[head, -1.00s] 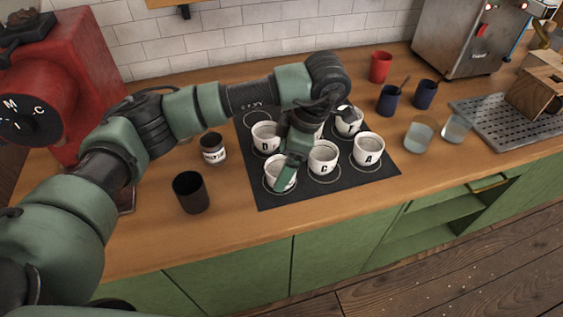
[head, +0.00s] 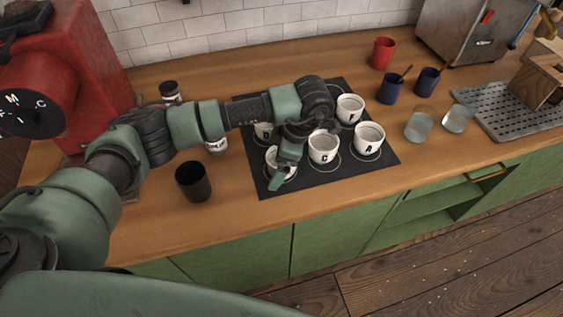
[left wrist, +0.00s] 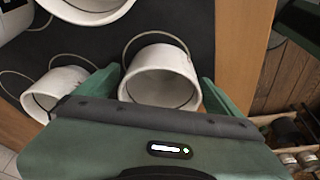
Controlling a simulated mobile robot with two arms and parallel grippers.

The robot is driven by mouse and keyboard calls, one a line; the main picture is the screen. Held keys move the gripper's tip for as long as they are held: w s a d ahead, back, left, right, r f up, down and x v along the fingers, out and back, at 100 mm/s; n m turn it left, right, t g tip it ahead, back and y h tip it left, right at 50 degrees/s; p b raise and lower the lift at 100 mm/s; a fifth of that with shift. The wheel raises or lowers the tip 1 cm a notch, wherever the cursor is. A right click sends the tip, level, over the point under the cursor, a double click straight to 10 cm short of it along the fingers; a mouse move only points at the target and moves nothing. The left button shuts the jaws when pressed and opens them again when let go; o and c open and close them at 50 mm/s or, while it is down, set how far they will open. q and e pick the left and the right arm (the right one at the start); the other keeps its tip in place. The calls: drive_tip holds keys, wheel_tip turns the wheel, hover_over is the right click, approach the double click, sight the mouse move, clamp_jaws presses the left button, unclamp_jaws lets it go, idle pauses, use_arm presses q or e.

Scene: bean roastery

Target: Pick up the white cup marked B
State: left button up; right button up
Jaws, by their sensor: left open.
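A white cup (head: 273,160) stands at the front left of the dark mat (head: 312,180). Its letter is hidden, so I cannot read whether it is B. My left gripper (head: 287,167) is open at this cup and partly covers it. In the left wrist view the cup (left wrist: 162,75) lies between the two spread fingers of the gripper (left wrist: 160,95), and I cannot tell whether they touch it. White cups marked C (head: 323,147) and A (head: 369,139) stand to its right. My right gripper is not in view.
A cup marked D (head: 263,131) is partly behind my arm; another white cup (head: 350,108) stands at the back right of the mat. A black cup (head: 193,182) stands left of the mat. Blue cups (head: 390,88) and clear glasses (head: 420,125) stand to the right.

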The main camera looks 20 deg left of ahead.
use_arm(q)
drive_tip(key=c, duration=1.7)
drive_tip(key=shift+o, duration=0.2)
drive_tip(key=shift+w+r, duration=0.1)
drive_tip(key=shift+r, duration=0.05)
